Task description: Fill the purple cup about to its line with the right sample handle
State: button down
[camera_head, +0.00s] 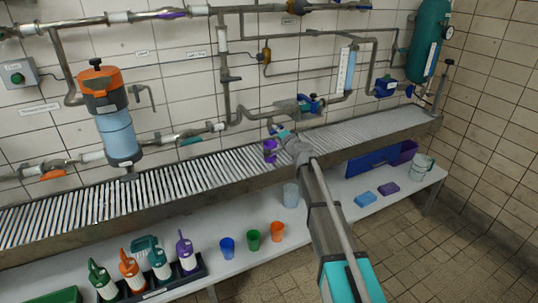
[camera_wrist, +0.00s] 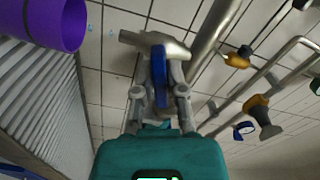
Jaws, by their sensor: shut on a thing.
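The purple cup (camera_head: 270,151) stands upright on the ribbed metal grating, just left of the end of my arm. In the wrist view the purple cup (camera_wrist: 45,22) is at the top left, its rim facing right toward a metal spout (camera_wrist: 130,38). Its line and the level inside are hidden. My gripper (camera_head: 283,134) is at the pipe above the grating. In the wrist view my gripper (camera_wrist: 160,92) is shut on a blue sample handle (camera_wrist: 160,72) at the tap. Small pale blue specks lie between spout and cup; I cannot tell if they are water.
Pipes and a blue-handled valve (camera_head: 308,103) run along the tiled wall behind. Below the grating (camera_head: 350,128), the white shelf holds blue (camera_head: 227,247), green (camera_head: 253,240) and orange (camera_head: 277,232) cups. A clear cup (camera_head: 290,195) stands near my arm.

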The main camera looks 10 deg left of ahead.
dwell(0.4)
jog(key=shift+m, duration=2.4)
grip_release()
jog(key=v, duration=1)
